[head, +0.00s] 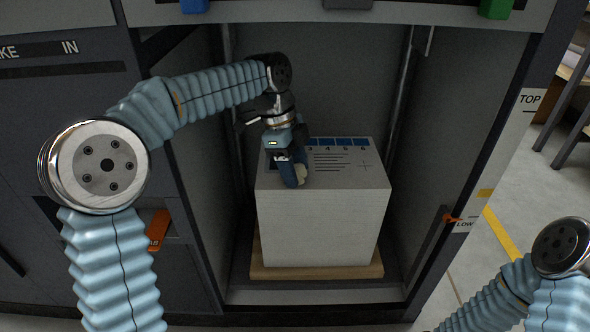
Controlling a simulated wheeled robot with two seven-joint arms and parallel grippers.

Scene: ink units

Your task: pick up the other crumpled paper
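My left gripper (297,176) points down at the top of a white block (325,225), near its left side. The block looks like a stack of paper with a printed top. No other crumpled paper can be made out. My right gripper is out of view; only part of my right arm shows at the lower right.
The block stands on a wooden board (317,271) inside an open dark cabinet bay with walls close on both sides. A machine edge (330,12) with blue and green parts runs above. An orange lever (452,218) sits on the right post.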

